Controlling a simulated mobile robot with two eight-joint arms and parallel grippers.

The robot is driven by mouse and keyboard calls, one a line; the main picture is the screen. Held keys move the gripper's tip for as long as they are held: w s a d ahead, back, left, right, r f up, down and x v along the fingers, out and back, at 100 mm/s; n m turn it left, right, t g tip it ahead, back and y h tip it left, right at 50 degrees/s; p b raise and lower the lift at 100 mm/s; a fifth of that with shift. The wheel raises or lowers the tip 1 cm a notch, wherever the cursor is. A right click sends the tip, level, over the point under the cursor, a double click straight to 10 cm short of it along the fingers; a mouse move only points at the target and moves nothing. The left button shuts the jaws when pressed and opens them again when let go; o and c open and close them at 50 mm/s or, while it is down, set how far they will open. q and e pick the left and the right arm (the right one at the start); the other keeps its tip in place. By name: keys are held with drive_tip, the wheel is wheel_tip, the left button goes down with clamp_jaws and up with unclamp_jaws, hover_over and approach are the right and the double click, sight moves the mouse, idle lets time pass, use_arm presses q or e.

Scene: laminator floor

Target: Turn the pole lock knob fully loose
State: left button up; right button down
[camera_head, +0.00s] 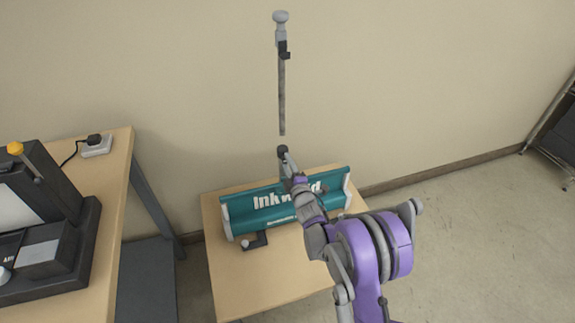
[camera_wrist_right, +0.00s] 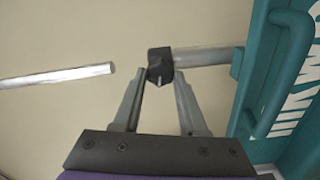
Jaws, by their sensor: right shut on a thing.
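The black pole lock knob (camera_wrist_right: 158,76) sits on a dark collar (camera_wrist_right: 160,57) at the end of the grey lower pole (camera_wrist_right: 205,57). My right gripper (camera_wrist_right: 160,80) is shut on the knob, one finger on each side. In the head view the collar (camera_head: 283,150) shows just above my right gripper (camera_head: 287,157), whose fingers are small there. The thin upper pole (camera_head: 282,95) stands above, its lower end apart from the collar; its end (camera_wrist_right: 90,73) also shows in the wrist view. My left gripper is out of view.
The teal banner base (camera_head: 240,215) rests on a small wooden table (camera_head: 235,280), behind my right arm. A dark laminator (camera_head: 50,240) stands on a bench (camera_head: 110,215) at the left. A wall is close behind. The floor at right is clear up to a dark rack (camera_head: 560,135).

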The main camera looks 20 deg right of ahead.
drive_tip(key=shift+f+n, duration=0.1)
drive_tip(key=shift+n, duration=1.1)
drive_tip(key=shift+c, duration=2.4)
unclamp_jaws()
drive_tip(key=shift+s, duration=0.15)
drive_tip(key=s, duration=1)
drive_tip(key=shift+s+d, duration=0.2)
drive_tip(key=shift+s, duration=0.1)
